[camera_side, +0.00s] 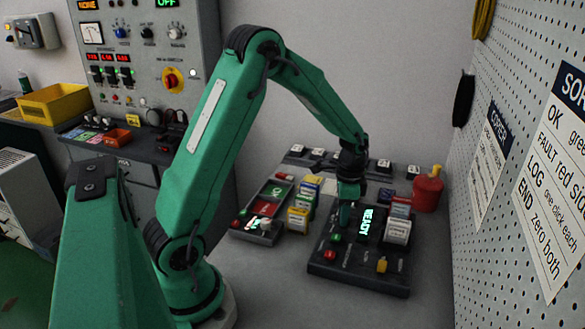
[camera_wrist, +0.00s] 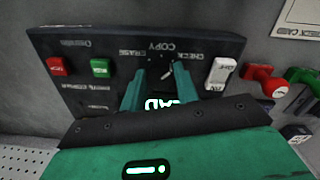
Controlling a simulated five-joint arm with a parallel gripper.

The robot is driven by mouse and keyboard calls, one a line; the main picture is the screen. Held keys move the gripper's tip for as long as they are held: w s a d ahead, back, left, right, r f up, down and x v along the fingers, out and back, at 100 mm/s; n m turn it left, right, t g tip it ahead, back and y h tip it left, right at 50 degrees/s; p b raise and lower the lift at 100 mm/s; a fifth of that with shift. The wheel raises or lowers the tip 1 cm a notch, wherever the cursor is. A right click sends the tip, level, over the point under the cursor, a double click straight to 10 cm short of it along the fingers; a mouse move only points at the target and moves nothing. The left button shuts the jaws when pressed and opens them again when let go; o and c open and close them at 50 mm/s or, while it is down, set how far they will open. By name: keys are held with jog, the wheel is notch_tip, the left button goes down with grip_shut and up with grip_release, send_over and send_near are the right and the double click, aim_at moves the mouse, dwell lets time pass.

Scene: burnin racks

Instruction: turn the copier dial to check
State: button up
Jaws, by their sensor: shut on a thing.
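The copier (camera_side: 345,272) is a dark box on the bench with a lit READY display (camera_side: 367,222). In the wrist view its panel (camera_wrist: 75,82) carries the labels ERASE, COPY and CHECK (camera_wrist: 189,56) around the dial (camera_wrist: 166,72). My gripper (camera_wrist: 158,78) is shut on the dial, one green finger on each side. The dial's white mark slants up and right, roughly toward CHECK; its exact setting is hard to tell. In the side view my gripper (camera_side: 345,214) points down at the copier and hides the dial.
Cards (camera_side: 398,230) stand in the copier's right end. A red canister (camera_side: 428,190) stands behind right.

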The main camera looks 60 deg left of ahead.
jog(key=shift+a, duration=0.15)
jog(key=o, duration=1)
jog(key=shift+c, duration=0.2)
jog(key=shift+r, duration=0.1)
jog(key=r, duration=0.7)
jog(key=shift+w+r, duration=0.15)
jog(key=shift+w, duration=0.05)
jog(key=shift+r, duration=0.15)
